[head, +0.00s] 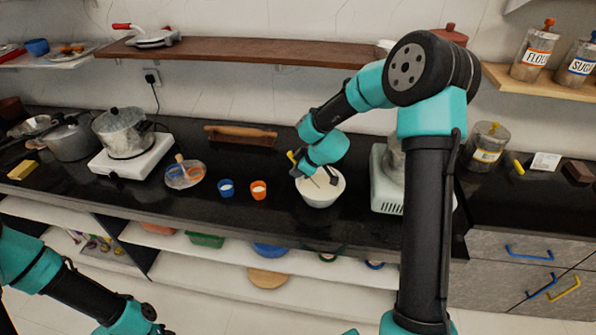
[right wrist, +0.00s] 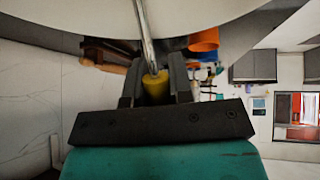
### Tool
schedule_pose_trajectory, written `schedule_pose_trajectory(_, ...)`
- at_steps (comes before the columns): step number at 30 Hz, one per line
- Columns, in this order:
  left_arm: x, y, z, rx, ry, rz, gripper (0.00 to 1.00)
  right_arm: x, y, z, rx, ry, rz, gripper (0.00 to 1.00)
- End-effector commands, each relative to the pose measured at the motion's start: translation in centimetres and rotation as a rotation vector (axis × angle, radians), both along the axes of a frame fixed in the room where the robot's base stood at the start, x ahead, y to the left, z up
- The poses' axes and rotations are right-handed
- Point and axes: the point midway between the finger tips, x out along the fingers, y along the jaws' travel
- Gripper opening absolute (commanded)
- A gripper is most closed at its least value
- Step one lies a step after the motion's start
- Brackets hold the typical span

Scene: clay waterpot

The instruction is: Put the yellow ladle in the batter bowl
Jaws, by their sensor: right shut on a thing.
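The yellow ladle (head: 292,157) has a yellow handle and a thin metal shaft. In the right wrist view, the yellow handle (right wrist: 155,86) sits between the fingers and the shaft runs up toward the bowl. My right gripper (right wrist: 155,92) is shut on it; in the head view this gripper (head: 318,174) is over the bowl. The white batter bowl (head: 320,199) stands upright on the dark counter, and its pale underside or wall (right wrist: 70,22) fills the top of the wrist view. The ladle's head is hidden. My left arm shows at lower left, but its fingers are out of frame.
Blue cup (head: 226,189) and orange cup (head: 258,190) stand left of the bowl. A white appliance (head: 386,195) stands close on its right. A rolling pin (head: 240,136) lies behind. A pot on a hot plate (head: 130,158) is farther left.

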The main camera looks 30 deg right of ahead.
Motion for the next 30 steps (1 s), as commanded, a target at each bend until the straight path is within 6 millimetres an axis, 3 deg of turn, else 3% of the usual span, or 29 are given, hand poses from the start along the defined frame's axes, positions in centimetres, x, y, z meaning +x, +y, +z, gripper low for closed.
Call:
schedule_pose_trajectory(14,0.00,0.00,0.00,0.000,0.000,0.000,0.43,0.02,-0.04,-1.01,0.000,0.000,-0.001,0.00)
schedule_pose_trajectory(15,0.00,0.00,0.00,0.000,0.000,0.000,0.43,0.02,-0.04,-1.06,-0.001,-0.001,-0.001,0.21)
schedule_pose_trajectory(22,0.00,0.00,0.00,0.000,0.000,0.000,0.43,-0.02,-0.02,-1.06,0.000,0.000,0.000,0.43)
schedule_pose_trajectory(30,0.00,0.00,0.00,0.000,0.000,0.000,0.43,-0.05,-0.01,-1.10,0.000,0.002,0.000,0.46)
